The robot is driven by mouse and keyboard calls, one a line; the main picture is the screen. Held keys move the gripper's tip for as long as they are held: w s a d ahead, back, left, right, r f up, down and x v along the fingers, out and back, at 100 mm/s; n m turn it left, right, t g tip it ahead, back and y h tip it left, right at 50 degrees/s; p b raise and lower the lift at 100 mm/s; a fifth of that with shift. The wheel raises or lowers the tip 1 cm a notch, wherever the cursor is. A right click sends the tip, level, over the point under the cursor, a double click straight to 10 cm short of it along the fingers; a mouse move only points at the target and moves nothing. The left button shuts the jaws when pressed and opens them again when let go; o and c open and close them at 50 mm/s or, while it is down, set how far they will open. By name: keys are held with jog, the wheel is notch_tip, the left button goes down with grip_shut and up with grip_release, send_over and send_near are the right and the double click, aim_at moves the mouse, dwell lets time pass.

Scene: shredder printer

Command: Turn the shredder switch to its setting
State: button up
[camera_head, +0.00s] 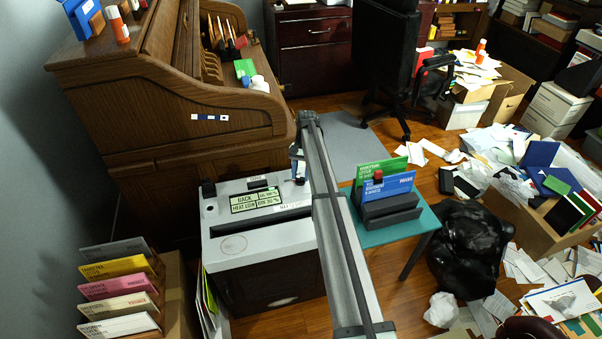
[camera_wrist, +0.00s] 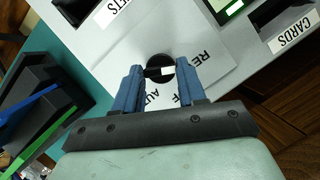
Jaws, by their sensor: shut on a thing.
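The shredder (camera_head: 262,240) is a grey-topped machine with a dark front, standing beside the desk. In the wrist view, its switch (camera_wrist: 159,66) is a round black knob with a white mark, set on a pale plate (camera_wrist: 205,50) lettered "RE", "OFF" and "A", partly covered by my fingers. My gripper (camera_wrist: 158,76) has its blue fingers on either side of the knob and is shut on it. In the head view, my gripper (camera_head: 297,165) is at the shredder's right rear corner, and my arm hides the switch.
A green side table (camera_head: 412,232) with a black file holder (camera_head: 391,210) stands close to the right. A wooden roll-top desk (camera_head: 180,110) rises behind. Colored folders (camera_head: 117,290) stand at front left. A black bag (camera_head: 470,245) and paper clutter fill the right floor.

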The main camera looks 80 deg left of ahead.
jog(key=shift+c, duration=0.4)
jog(key=shift+w+m, duration=0.1)
jog(key=shift+m, duration=0.3)
jog(key=m, duration=0.1)
jog(key=m+g+y, duration=0.1)
jog(key=m, duration=0.2)
jog(key=shift+w+d+m+g+y, duration=0.1)
jog(key=shift+d+m+g+y, duration=0.2)
jog(key=shift+m+g, duration=0.1)
jog(key=m+y, duration=0.1)
jog(key=m, duration=0.2)
jog(key=m+y, duration=0.1)
jog(key=m, duration=0.1)
jog(key=shift+d+m+g, duration=0.1)
jog(key=shift+m+g, duration=0.2)
jog(key=shift+m, duration=0.4)
jog(key=o, duration=1.1)
jog(key=shift+c, duration=0.2)
jog(key=v, duration=1.4)
jog(key=shift+d, duration=0.25)
